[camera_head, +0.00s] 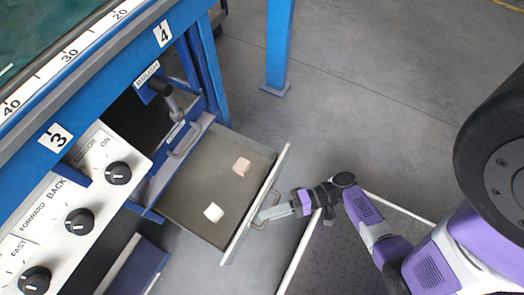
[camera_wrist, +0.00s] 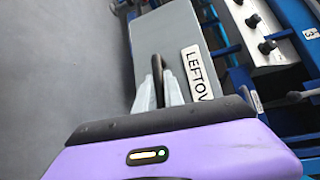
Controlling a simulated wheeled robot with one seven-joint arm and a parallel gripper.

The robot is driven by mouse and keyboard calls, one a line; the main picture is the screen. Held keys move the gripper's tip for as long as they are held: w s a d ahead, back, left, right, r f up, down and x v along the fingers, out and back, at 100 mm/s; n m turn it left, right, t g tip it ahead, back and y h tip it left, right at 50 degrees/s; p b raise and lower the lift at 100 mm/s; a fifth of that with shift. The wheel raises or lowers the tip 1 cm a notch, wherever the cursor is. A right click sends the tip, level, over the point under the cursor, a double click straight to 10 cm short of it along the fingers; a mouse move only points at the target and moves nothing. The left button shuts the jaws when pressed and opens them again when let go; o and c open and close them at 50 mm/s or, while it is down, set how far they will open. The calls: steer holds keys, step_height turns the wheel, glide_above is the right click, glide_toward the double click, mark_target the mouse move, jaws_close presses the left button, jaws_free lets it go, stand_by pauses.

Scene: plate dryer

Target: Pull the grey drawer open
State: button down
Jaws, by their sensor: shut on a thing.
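The grey drawer (camera_head: 187,187) stands pulled out from the blue bench in the head view, with its inside showing. A white block (camera_head: 213,212) and a pinkish block (camera_head: 241,166) lie on its floor. My gripper (camera_head: 262,216) is at the outer side of the drawer front, at the curved handle (camera_head: 270,204). In the wrist view my gripper (camera_wrist: 160,85) has its two pale fingers closed around the handle (camera_wrist: 157,66). The grey drawer front (camera_wrist: 165,30) there carries a label whose visible letters read "LEFTOV"; the rest of the label is hidden.
A control panel (camera_head: 60,215) with black knobs is left of the drawer. A second handle (camera_head: 186,139) shows behind the drawer on the bench. A blue leg (camera_head: 279,45) stands at the back. Grey floor (camera_head: 340,110) is clear to the right of the drawer.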

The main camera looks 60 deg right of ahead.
steer(key=shift+d, duration=0.1)
steer(key=c, duration=1.7)
jaws_free()
steer(key=shift+s, duration=0.1)
steer(key=p+v, duration=0.1)
steer(key=v, duration=0.6)
steer(key=shift+s+d, duration=0.25)
